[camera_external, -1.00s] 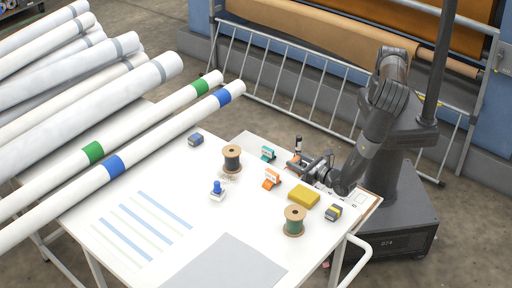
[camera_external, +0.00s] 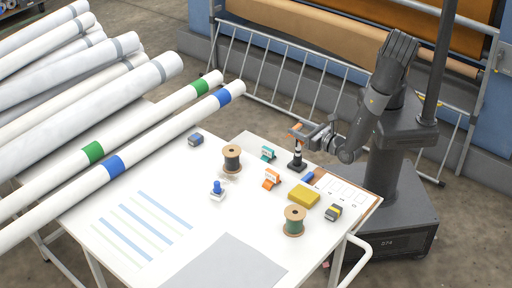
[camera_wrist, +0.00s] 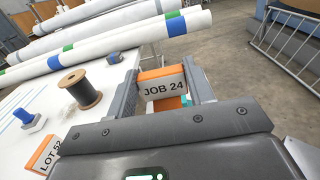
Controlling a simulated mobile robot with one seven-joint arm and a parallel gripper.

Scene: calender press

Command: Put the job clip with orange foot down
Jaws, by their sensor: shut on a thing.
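My gripper (camera_wrist: 163,85) is shut on a job clip (camera_wrist: 163,90) with a white label reading "JOB 24" and orange above and below it. In the external view the gripper (camera_external: 303,133) holds the clip (camera_external: 296,131) raised over the table, at the right part of its far side. A dark-based, white-bodied upright object (camera_external: 297,160) shows just under the clip; I cannot tell the gap. Another orange and white clip (camera_external: 271,178) stands on the table; it reads "LOT 52" in the wrist view (camera_wrist: 48,152). A teal and white clip (camera_external: 267,153) stands to its upper left.
The table (camera_external: 170,185) also bears a yellow block (camera_external: 303,196), two thread spools (camera_external: 232,157) (camera_external: 294,220), a blue stamp (camera_external: 217,190), a small blue block (camera_external: 308,177) and a card board (camera_external: 347,188). Long white rolls (camera_external: 140,140) lie at left.

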